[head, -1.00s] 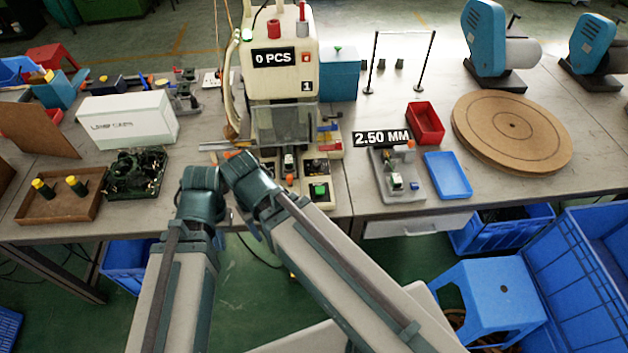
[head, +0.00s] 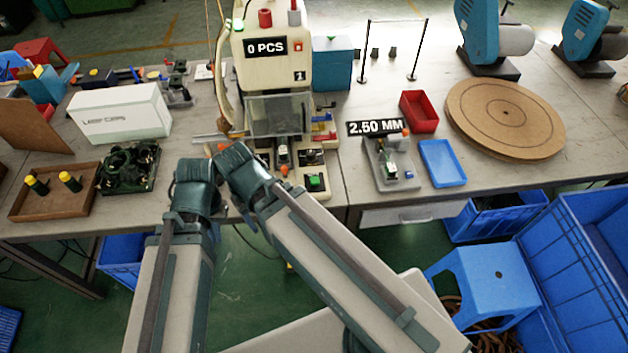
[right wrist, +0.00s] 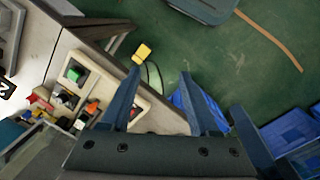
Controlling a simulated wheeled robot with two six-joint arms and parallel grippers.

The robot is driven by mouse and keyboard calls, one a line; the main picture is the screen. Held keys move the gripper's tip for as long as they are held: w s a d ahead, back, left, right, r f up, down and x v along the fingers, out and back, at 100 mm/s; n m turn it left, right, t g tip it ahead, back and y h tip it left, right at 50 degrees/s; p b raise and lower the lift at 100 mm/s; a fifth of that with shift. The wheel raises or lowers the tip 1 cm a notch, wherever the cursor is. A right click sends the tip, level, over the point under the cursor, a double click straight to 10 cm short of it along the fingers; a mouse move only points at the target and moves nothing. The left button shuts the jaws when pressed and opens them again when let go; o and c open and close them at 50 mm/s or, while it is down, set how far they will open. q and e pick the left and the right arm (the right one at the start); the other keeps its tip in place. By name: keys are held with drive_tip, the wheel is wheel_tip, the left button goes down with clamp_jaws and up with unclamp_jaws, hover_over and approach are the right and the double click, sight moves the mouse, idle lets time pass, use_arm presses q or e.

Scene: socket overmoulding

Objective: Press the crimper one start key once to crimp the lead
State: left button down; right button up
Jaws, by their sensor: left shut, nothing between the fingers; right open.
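Crimper one (head: 275,80) is a cream machine marked 1, and its sign reads 0 PCS. Its green start key (head: 315,181) sits on a dark box at the front right of its base. The green key also shows in the right wrist view (right wrist: 75,73). My left gripper (head: 203,166) is shut and empty near the table edge, left of the crimper's base and apart from the key; the wrist partly hides it. My right gripper (right wrist: 161,73) is open and empty, with the key left of its fingers. In the head view its fingers are hidden. I cannot make out a lead.
Left of the crimper are a white box (head: 120,113), a dark green fixture (head: 128,168) and a wooden tray (head: 50,205). On the right are a grey fixture (head: 388,165), a blue tray (head: 444,163) and a red tray (head: 419,111). A blue stool (head: 490,270) stands in front.

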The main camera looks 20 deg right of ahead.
clamp_jaws()
idle(1.5)
